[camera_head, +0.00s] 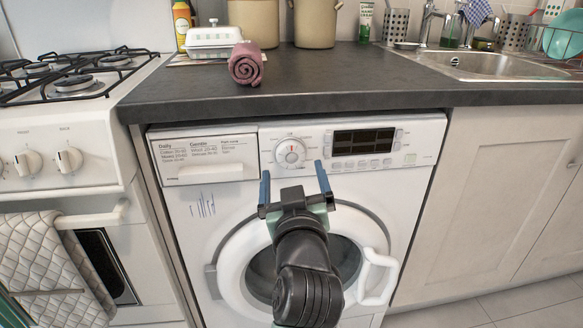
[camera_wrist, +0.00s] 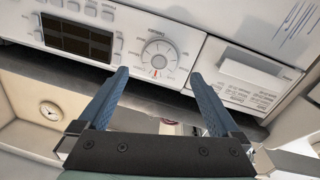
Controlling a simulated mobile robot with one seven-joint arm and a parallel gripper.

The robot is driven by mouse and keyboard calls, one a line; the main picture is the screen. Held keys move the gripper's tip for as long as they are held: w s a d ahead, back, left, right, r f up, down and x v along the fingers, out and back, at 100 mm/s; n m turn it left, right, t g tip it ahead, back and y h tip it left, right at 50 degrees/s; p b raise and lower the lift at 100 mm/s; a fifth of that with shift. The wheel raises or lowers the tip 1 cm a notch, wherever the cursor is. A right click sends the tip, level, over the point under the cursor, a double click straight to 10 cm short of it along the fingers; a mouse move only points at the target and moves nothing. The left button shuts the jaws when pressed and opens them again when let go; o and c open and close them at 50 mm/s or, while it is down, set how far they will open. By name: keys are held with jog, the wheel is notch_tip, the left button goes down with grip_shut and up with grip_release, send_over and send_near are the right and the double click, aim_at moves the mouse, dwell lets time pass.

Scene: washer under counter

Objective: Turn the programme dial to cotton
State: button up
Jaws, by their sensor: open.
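The programme dial (camera_head: 290,151) is a round white knob on the washer's front panel, with a small red mark at its top edge and printed labels around it. In the wrist view the dial (camera_wrist: 158,55) appears upside down, beyond and between the fingertips. My gripper (camera_head: 294,172) is open, with its two blue fingers spread and nothing between them. The fingertips are just below the dial in the head view. The wrist view also shows my gripper (camera_wrist: 158,74). I cannot tell how far the tips are from the panel.
The washer (camera_head: 200,215) stands under a dark counter (camera_head: 350,80). Left of the dial is the detergent drawer (camera_head: 205,160); right of it are a dark display (camera_head: 363,141) and buttons. The door handle (camera_head: 377,277) sticks out below. A rolled towel (camera_head: 246,64) lies on the counter edge.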

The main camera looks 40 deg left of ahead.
aim_at(291, 156)
jog(key=shift+b+x, duration=0.6)
jog(key=shift+x, duration=1.85)
jog(key=shift+c, duration=0.2)
jog(key=c, duration=1.3)
